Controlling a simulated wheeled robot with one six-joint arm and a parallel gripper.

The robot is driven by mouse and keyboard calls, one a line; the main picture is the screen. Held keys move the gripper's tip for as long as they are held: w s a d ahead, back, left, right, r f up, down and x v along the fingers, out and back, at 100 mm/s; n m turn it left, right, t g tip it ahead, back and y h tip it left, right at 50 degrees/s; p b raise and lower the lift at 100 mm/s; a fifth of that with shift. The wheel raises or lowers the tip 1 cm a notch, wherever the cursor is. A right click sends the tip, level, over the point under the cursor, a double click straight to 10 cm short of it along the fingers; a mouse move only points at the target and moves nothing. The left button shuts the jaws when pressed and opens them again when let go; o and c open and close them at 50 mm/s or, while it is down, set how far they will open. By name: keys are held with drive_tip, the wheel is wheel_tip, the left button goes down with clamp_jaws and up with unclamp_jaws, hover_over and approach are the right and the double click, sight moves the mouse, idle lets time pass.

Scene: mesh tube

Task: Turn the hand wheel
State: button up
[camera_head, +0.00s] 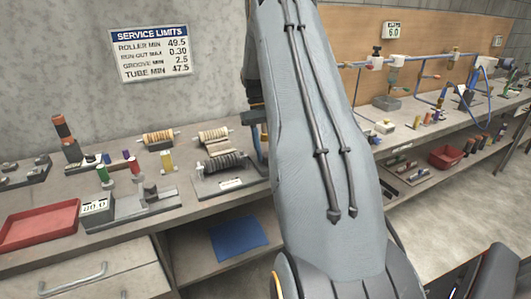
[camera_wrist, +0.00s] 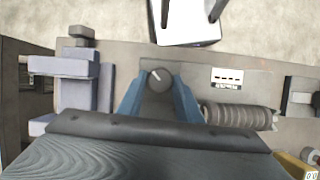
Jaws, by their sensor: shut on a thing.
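The hand wheel (camera_wrist: 158,79) shows in the wrist view as a dark round knob with a pale mark, at the middle of the bench edge. My gripper (camera_wrist: 160,92) has its two blue fingers on either side of it and is shut on it. The palm hides the near side. A ribbed dark roller (camera_wrist: 238,117) lies to the right of the fingers. In the head view the ribbed roller (camera_head: 223,162) sits on a grey stand, and my arm hides the wheel and most of the gripper.
Behind the stand are two wound rollers (camera_head: 158,138). Gauge blocks and coloured plugs (camera_head: 135,185) stand left, with a red tray (camera_head: 38,225) at the far left. A grey block fixture (camera_wrist: 75,85) lies left of my fingers. A blue cloth (camera_head: 238,238) is on the lower shelf.

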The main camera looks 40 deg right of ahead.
drive_tip(key=m+y, duration=0.1)
drive_tip(key=m, duration=0.1)
drive_tip(key=m+y, duration=0.1)
drive_tip(key=m, duration=0.2)
drive_tip(key=shift+s+d+m+t, duration=0.2)
drive_tip(key=shift+m+t, duration=0.1)
drive_tip(key=shift+t, duration=0.1)
drive_tip(key=m, duration=0.2)
drive_tip(key=m+t+y, duration=0.1)
drive_tip(key=m, duration=0.1)
drive_tip(key=shift+s+m+t, duration=0.1)
drive_tip(key=shift+m+t, duration=0.2)
drive_tip(key=m+t, duration=0.1)
drive_tip(key=m, duration=0.1)
drive_tip(key=m+t+p, duration=0.1)
drive_tip(key=m, duration=0.2)
drive_tip(key=shift+s, duration=0.2)
drive_tip(key=m+t, duration=0.1)
drive_tip(key=m, duration=0.1)
drive_tip(key=m+p, duration=0.1)
drive_tip(key=m, duration=0.2)
drive_tip(key=shift+s+t, duration=0.1)
drive_tip(key=shift+t, duration=0.3)
drive_tip(key=o, duration=1)
drive_tip(key=shift+o, duration=0.2)
drive_tip(key=b+v, duration=0.1)
drive_tip(key=v, duration=0.7)
drive_tip(key=shift+b, duration=0.4)
